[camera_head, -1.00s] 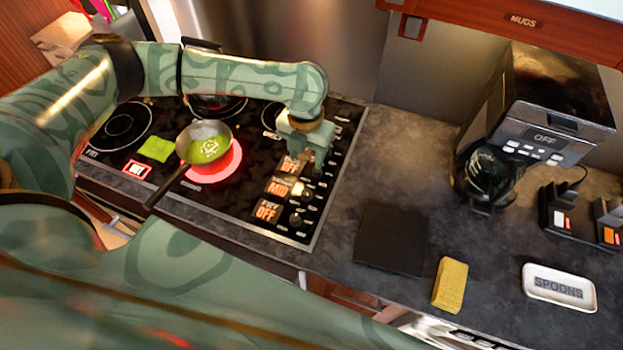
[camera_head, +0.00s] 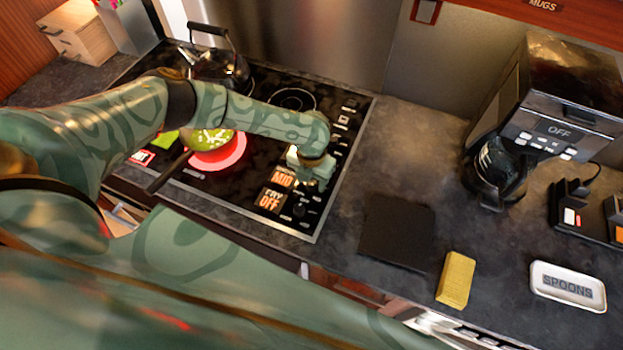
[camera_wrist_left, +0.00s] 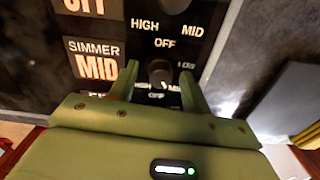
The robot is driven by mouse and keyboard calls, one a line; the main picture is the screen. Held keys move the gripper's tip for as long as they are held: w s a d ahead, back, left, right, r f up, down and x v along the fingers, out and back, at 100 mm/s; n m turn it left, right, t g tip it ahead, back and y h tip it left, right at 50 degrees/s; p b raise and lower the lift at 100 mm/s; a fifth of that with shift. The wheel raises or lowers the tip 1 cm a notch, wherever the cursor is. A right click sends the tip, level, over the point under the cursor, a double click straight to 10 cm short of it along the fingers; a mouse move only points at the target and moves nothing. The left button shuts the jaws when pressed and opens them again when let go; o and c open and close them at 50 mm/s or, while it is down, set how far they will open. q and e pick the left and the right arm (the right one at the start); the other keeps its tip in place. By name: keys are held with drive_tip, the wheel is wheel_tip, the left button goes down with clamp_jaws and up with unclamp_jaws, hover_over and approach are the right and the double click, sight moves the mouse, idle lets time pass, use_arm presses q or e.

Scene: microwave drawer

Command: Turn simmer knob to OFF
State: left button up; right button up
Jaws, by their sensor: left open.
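The simmer display (camera_head: 282,178) reads MID on the cooktop panel; it also shows in the left wrist view (camera_wrist_left: 96,62). The dark round simmer knob (camera_wrist_left: 159,71) is to the right of this display in the left wrist view. In the head view my gripper hides it. My left gripper (camera_head: 314,180) is open over the panel. In the left wrist view its two fingers (camera_wrist_left: 160,78) stand either side of the knob; I cannot tell whether they touch it. My right gripper is not in view.
The fry display (camera_head: 270,201) reads OFF. A pan (camera_head: 172,172) with green contents sits on a glowing red burner, its handle toward the front. A kettle (camera_head: 222,68) stands behind. A coffee maker (camera_head: 560,110), dark mat (camera_head: 398,233) and yellow sponge (camera_head: 456,279) are to the right.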

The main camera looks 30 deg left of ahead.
use_arm(q)
drive_tip(key=c, duration=1)
